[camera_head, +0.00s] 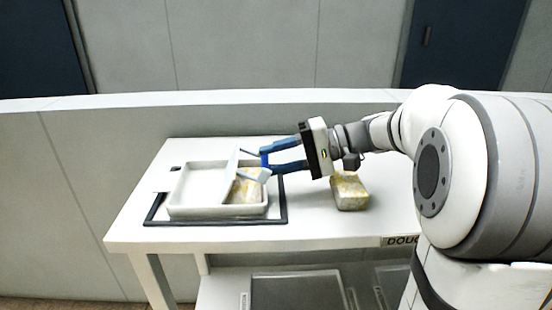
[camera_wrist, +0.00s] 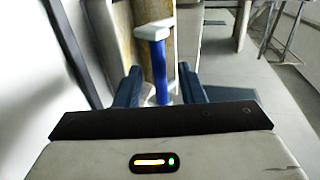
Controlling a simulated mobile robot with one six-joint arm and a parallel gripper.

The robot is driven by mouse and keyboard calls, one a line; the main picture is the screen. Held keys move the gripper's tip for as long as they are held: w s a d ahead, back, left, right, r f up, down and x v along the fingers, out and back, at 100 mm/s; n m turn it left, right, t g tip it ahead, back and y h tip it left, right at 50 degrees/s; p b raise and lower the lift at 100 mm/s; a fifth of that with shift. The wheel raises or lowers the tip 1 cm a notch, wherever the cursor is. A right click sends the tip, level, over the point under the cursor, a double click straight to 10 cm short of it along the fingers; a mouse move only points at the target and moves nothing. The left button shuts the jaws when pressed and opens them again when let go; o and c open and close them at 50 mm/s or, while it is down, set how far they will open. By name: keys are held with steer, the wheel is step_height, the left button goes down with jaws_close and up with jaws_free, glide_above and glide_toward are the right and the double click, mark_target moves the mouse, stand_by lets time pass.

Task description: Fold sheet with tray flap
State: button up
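A white tray (camera_head: 176,208) sits on the table inside a black frame. A thin pale flap (camera_head: 231,166) stands raised and tilted in it. A mottled yellow sheet (camera_head: 246,192) lies in the tray's right part, partly hidden by pale pieces. A bright blue handle (camera_head: 264,160) is at the flap side; in the wrist view the blue handle (camera_wrist: 160,75) has a white end. My gripper (camera_head: 267,161) is open, with its blue fingers on either side of the handle. The wrist view shows gaps between the handle and both fingers of my gripper (camera_wrist: 160,86).
A mottled yellow block (camera_head: 350,193) sits on the white table (camera_head: 312,222) right of the tray, below my wrist. Grey trays (camera_head: 297,290) lie on a lower shelf. A low grey wall (camera_head: 60,150) runs behind the table. The table front right of the tray is clear.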

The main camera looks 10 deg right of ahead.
steer(key=p+v, duration=0.1)
steer(key=v, duration=0.6)
steer(key=shift+d, duration=0.45)
steer(key=shift+r, duration=0.1)
steer(key=shift+c, duration=0.3)
